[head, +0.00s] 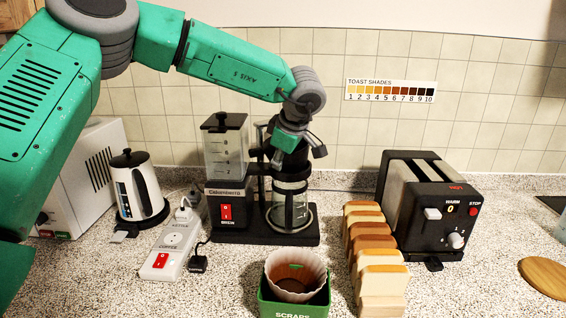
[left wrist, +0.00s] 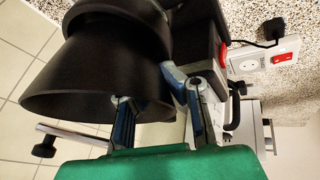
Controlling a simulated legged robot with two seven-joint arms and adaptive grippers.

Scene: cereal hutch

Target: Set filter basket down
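The black filter basket (head: 290,170) is over the glass carafe (head: 291,212) at the coffee maker (head: 226,180). In the left wrist view the basket (left wrist: 95,75) is a wide dark cone that fills the upper left. My left gripper (head: 290,145) reaches down to it from above, partly hiding it. In the left wrist view its fingers (left wrist: 158,108) stand on either side of a dark part of the basket, closed on it. Whether the basket rests on the carafe or hangs just above it, I cannot tell. My right gripper is in neither view.
A green scraps bin (head: 293,308) holding a used paper filter (head: 295,270) stands in front. A toaster (head: 430,205) and a row of bread slices (head: 372,245) are to the right. A power strip (head: 172,250) and kettle (head: 138,190) are to the left.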

